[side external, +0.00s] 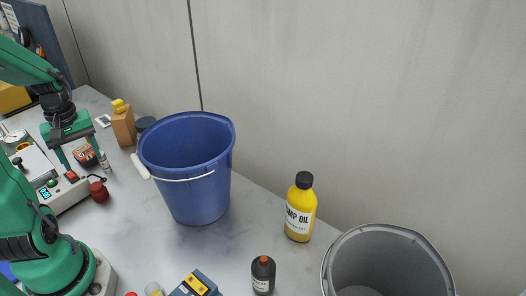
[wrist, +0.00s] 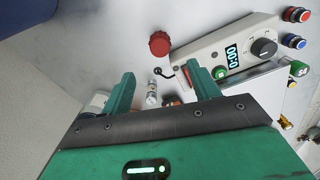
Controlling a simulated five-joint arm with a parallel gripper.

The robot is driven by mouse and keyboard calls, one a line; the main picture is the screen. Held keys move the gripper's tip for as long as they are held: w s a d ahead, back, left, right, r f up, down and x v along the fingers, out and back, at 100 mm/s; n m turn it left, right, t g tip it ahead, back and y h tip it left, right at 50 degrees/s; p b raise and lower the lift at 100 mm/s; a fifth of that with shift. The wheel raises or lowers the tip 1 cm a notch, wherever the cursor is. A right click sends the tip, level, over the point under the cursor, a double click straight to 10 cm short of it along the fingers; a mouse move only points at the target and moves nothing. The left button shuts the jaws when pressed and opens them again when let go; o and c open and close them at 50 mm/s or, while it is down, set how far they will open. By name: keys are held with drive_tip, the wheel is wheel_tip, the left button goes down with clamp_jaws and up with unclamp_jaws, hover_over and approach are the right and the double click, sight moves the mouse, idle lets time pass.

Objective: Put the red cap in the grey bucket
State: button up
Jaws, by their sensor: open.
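The red cap (side external: 99,191) sits on the grey worktop at the left, beside a light grey control box. In the wrist view the red cap (wrist: 159,43) lies beyond my fingertips, near the box's corner. My gripper (side external: 80,155) is open, pointing down above the left part of the worktop, farther back than the cap. In the wrist view my gripper (wrist: 158,78) shows spread fingers with nothing gripped. The grey bucket (side external: 385,262) stands at the lower right, cut off by the frame; its visible inside looks empty.
A blue bucket (side external: 190,185) with a white-gripped handle stands between the cap and the grey bucket. A yellow oil bottle (side external: 299,212) and a dark bottle (side external: 263,274) stand near the grey bucket. The control box (wrist: 230,48) is close to the cap.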

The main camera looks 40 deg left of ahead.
sight(95, 185)
drive_tip(key=shift+o, duration=0.5)
drive_tip(key=shift+f, duration=0.1)
drive_tip(key=shift+f+n, duration=0.8)
drive_tip(key=shift+n, duration=0.3)
wheel_tip(95, 185, down, 3)
drive_tip(key=n, duration=0.3)
drive_tip(key=shift+r+n, duration=0.1)
drive_tip(key=shift+n, duration=0.3)
drive_tip(key=shift+f, duration=1.3)
drive_tip(key=shift+a+f, duration=0.1)
drive_tip(key=shift+f, duration=2.5)
drive_tip(key=c, duration=1.1)
